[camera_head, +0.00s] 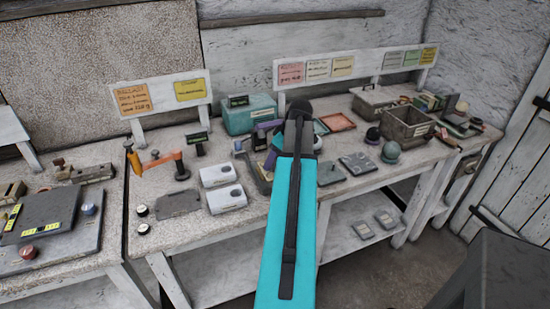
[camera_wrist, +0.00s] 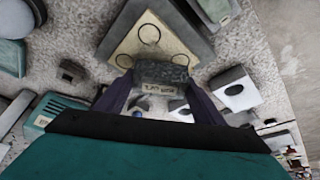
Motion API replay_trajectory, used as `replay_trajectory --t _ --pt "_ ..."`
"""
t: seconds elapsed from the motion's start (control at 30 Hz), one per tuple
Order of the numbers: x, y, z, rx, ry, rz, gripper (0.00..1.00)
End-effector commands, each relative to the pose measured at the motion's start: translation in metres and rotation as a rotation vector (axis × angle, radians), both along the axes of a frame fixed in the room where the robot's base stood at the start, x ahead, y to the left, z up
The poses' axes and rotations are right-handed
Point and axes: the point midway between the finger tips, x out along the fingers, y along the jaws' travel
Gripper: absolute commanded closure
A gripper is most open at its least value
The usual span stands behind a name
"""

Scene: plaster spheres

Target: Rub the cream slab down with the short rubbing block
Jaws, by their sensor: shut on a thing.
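In the wrist view, the cream slab (camera_wrist: 139,48) lies on a grey board at the top centre, with dark ring marks on its face. My gripper (camera_wrist: 160,80) is shut on a short dark grey rubbing block (camera_wrist: 158,71), one purple finger on each side. A small pale label shows on the block's near side. The block overlaps the slab's near corner in this view; I cannot tell whether it touches the slab or hangs above it.
On the bench stand a teal box (camera_head: 247,115), white blocks (camera_head: 226,198) and an orange-handled tool (camera_head: 160,160) to the left of my arm. To the right are grey plates (camera_head: 361,166), a greenish sphere (camera_head: 390,152) and a grey crate (camera_head: 407,127). Upright label boards line the back.

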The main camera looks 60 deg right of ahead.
Motion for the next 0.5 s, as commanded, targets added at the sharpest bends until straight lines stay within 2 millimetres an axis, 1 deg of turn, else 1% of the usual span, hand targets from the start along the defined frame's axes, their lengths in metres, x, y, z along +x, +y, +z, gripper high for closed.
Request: replay_trajectory --t 0.27,0.5 --pt "0.000 0.000 -0.001 0.000 -0.001 0.001 0.63" --pt "0.001 0.001 -0.012 0.001 0.000 0.001 0.63"
